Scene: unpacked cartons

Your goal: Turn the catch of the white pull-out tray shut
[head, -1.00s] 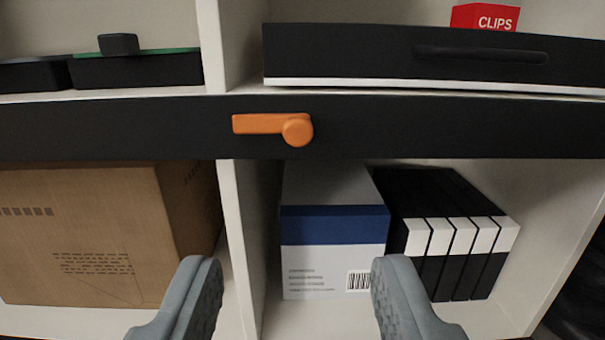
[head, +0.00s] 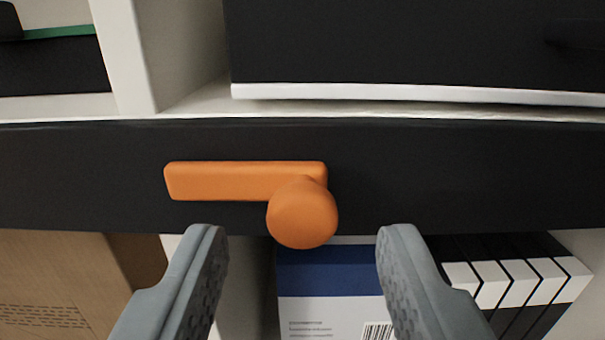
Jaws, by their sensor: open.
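The orange catch (head: 240,181) is on the dark front band (head: 450,175) that crosses the shelf. Its flat bar lies horizontal, pointing left, with a round knob (head: 302,213) at its right end. Above it is a pull-out tray (head: 420,93) with a dark front and a white lower edge; its handle is partly in view at the upper right. My gripper (head: 302,240) is open and empty, its two grey fingers apart on either side of the knob's lower part in the picture. I cannot tell whether either finger touches anything.
Below the band are a cardboard box (head: 50,275) at left, a white and blue box (head: 330,285) in the middle and several black-and-white binders (head: 505,285) at right. A black tray with a green edge (head: 55,65) sits at upper left. White shelf dividers (head: 125,50) stand between bays.

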